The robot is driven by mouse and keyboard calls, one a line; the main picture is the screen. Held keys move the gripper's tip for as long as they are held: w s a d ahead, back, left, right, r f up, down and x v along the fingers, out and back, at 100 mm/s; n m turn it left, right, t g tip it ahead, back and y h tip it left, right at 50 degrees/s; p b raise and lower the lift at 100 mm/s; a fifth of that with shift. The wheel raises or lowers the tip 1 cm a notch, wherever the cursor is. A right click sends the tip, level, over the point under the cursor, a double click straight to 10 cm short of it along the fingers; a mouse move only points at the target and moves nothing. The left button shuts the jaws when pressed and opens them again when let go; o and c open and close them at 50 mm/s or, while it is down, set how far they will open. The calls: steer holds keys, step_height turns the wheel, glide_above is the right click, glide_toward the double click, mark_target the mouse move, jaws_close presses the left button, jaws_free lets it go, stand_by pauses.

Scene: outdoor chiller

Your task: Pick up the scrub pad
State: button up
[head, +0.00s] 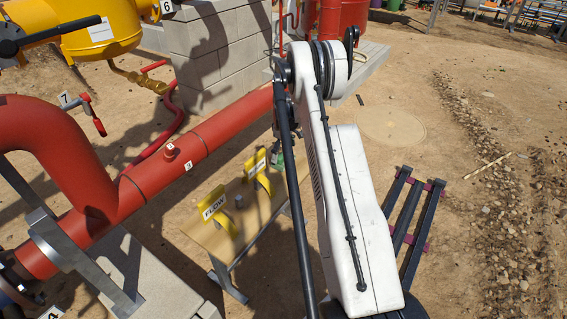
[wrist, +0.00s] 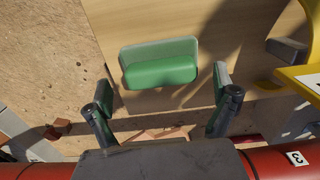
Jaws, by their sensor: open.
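My gripper (wrist: 163,88) is open, one finger toward each end of the pad, with nothing held. The fingertips appear near the pad's two ends; I cannot tell their height above the table. In the head view a small green patch of the pad (head: 277,160) shows at the table's far end, mostly hidden by my arm. My gripper is largely hidden there too.
Yellow holders, one marked FLOW (head: 215,205), stand on the table (head: 196,232); a yellow part (wrist: 303,80) and dark block (wrist: 287,50) lie right of the pad. A red pipe (head: 210,137) runs beside the table. Open sandy ground lies right.

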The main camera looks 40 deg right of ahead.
mark_target(283, 153)
step_height(283, 153, down, 2)
steer(key=shift+r, duration=0.1)
steer(key=c, duration=1.3)
steer(key=shift+r, duration=0.1)
step_height(283, 153, up, 10)
steer(key=p, duration=0.2)
steer(key=shift+p, duration=0.4)
